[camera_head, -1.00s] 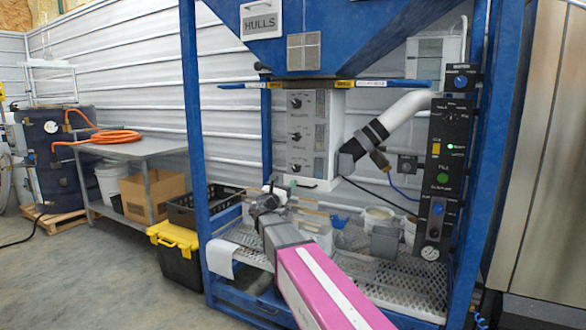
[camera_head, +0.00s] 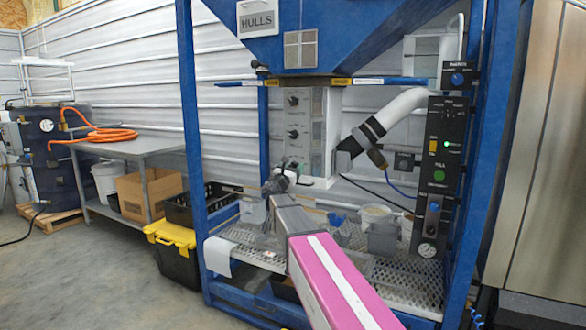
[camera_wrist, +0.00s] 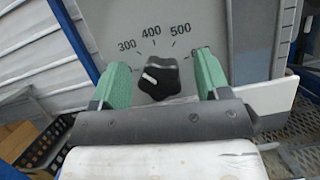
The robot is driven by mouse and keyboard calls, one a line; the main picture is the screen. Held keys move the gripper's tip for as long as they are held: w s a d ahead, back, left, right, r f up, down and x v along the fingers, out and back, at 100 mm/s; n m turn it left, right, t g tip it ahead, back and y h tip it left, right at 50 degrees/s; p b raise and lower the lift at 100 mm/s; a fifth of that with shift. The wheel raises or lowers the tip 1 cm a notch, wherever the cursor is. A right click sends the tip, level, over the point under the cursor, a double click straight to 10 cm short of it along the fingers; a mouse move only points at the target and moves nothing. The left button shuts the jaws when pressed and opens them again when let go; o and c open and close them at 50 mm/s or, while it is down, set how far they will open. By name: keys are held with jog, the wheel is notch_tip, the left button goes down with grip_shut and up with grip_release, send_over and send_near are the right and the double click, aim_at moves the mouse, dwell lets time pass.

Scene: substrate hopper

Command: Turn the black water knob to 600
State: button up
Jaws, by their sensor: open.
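A black lobed knob (camera_wrist: 158,78) sits on a grey dial face in the wrist view, with 300, 400 and 500 printed in an arc above it. A white mark on the knob slants toward the upper left. The 600 mark is not readable; my right finger covers the area past 500. My gripper (camera_wrist: 162,63) is open, its two green fingers on either side of the knob with a gap at each side. In the head view my gripper (camera_head: 282,178) is at the lower part of the grey control panel (camera_head: 318,120). The knob's label is not readable.
Two more black knobs (camera_head: 293,116) sit higher on the panel. The blue frame post (camera_head: 191,150) stands left. A perforated shelf (camera_head: 395,275) with tubs lies below.

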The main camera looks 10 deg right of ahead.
jog(key=c, duration=0.9)
jog(key=shift+m, duration=0.4)
jog(key=m+g+h, duration=0.1)
jog(key=m, duration=0.2)
jog(key=m+g+h, duration=0.1)
jog(key=m, duration=0.2)
jog(key=shift+g, duration=0.4)
jog(key=m+g, duration=0.1)
jog(key=m, duration=0.2)
jog(key=m+g, duration=0.1)
jog(key=m, duration=0.2)
jog(key=shift+h, duration=0.3)
jog(key=m+g, duration=0.1)
jog(key=m, duration=0.3)
jog(key=m+g+y, duration=0.1)
jog(key=m+g, duration=0.1)
jog(key=m, duration=0.1)
jog(key=shift+m, duration=0.4)
jog(key=m+y, duration=0.1)
jog(key=m, duration=0.2)
jog(key=shift+f+g+y, duration=0.1)
jog(key=shift+g+y, duration=0.2)
jog(key=shift+g, duration=0.1)
jog(key=shift+m+y, duration=0.7)
jog(key=shift+m, duration=0.8)
